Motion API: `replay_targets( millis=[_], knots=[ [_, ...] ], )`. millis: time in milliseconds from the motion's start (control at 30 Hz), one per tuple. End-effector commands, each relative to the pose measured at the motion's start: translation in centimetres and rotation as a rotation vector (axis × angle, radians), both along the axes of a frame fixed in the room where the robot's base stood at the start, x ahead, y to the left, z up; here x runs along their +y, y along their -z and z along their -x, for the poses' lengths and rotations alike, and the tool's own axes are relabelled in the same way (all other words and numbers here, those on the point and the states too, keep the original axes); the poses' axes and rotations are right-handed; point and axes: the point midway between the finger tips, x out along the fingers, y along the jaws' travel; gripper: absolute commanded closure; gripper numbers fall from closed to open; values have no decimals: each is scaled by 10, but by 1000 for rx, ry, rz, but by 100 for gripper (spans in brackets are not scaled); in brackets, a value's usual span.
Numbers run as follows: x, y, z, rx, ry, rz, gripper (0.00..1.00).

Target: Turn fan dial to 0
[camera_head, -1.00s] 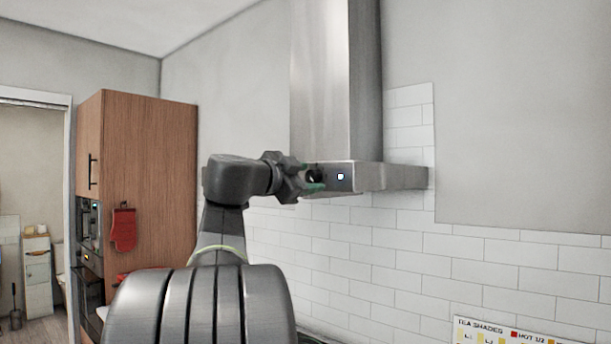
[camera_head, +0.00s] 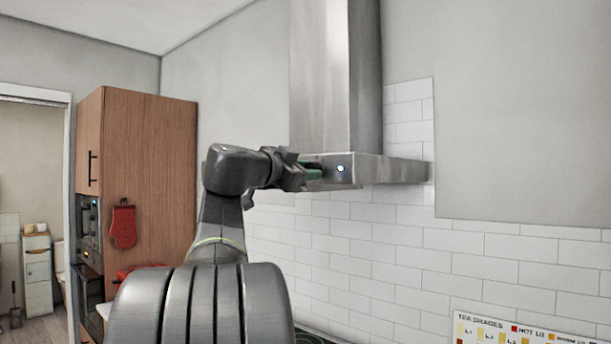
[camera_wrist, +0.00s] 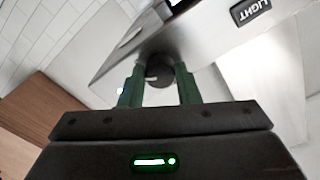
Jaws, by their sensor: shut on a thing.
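The fan dial (camera_wrist: 159,72) is a dark round knob with a small white mark, on the front of the steel range hood (camera_head: 372,172). My gripper (camera_wrist: 160,88) has one green finger on each side of it and is shut on the dial. In the head view my gripper (camera_head: 314,171) reaches the left part of the hood's front and hides the dial. The dial's number markings cannot be read.
A "LIGHT" label (camera_wrist: 250,10) is on the hood face in the wrist view. A small lit indicator (camera_head: 340,168) sits right of my gripper. White tiles (camera_head: 400,240) cover the wall below. A wooden cabinet (camera_head: 150,170) stands at left.

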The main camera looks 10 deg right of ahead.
Motion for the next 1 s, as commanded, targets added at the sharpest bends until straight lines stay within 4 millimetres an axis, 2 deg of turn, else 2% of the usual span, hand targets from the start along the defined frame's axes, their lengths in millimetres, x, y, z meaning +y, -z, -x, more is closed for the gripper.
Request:
replay_targets(
  millis=[1000],
  knots=[
    [-1, 0, 1, 761, 0, 593, 93]
  ],
)
